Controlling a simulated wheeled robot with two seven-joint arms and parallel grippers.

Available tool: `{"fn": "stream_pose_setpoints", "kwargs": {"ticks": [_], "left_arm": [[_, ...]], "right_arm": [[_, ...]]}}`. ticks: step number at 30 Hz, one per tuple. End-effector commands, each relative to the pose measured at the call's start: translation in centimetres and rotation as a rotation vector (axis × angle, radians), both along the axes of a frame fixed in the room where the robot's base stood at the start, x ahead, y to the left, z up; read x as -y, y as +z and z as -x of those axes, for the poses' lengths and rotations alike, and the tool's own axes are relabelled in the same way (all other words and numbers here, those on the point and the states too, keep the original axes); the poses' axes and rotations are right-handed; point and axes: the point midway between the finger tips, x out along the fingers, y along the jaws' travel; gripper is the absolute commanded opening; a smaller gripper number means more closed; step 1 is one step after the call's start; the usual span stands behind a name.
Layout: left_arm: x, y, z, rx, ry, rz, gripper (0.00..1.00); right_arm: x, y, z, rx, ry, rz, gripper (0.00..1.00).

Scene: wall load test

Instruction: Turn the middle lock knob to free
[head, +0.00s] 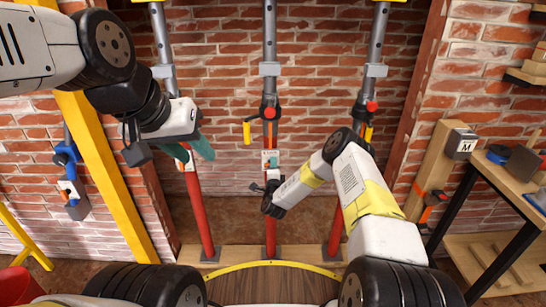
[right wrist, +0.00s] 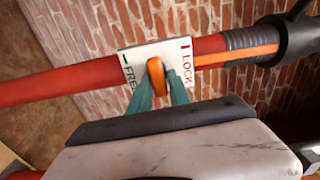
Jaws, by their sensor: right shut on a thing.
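The middle post (head: 270,215) is red below and grey above. It carries a white plate (head: 265,155), which the right wrist view shows marked FREE at left and LOCK at right (right wrist: 200,50). An orange lock knob (right wrist: 156,76) stands on this plate between the two marks; its exact angle is hard to tell. My right gripper (right wrist: 158,92) has its teal fingers shut on the knob. My left gripper (head: 190,148) is in front of the left post (head: 199,215), with its teal fingers apart. They partly hide that post and its white plate.
The right post (head: 335,230) stands partly behind my right arm. A yellow brace (head: 105,170) slants at the left. A wooden bench (head: 510,180) with dark items stands at the right. A brick wall closes the back.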

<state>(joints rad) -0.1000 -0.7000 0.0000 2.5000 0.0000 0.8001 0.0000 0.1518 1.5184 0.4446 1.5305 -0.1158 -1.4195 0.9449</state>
Motion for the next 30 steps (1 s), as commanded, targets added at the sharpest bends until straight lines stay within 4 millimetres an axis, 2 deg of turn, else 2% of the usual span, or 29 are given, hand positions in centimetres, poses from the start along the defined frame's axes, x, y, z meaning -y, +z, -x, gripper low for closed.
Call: {"fn": "stream_pose_setpoints", "kwargs": {"ticks": [19, 20, 22, 30], "left_arm": [[0.00, 0.00, 0.00, 0.000, 0.000, 0.000, 0.36], [0.00, 0.00, 0.00, 0.000, 0.000, 0.000, 0.36], [0.00, 0.00, 0.00, 0.000, 0.000, 0.000, 0.36], [0.00, 0.00, 0.00, 0.000, 0.000, 0.000, 0.36]], "right_arm": [[-0.03, -0.24, 0.09, -0.003, 0.001, -0.053, 0.00], [-0.03, -0.24, 0.10, -0.004, 0.001, -0.053, 0.25], [-0.03, -0.24, 0.09, -0.003, 0.001, -0.052, 0.38], [-0.01, -0.15, 0.05, -0.002, 0.001, -0.052, 0.38]]}}
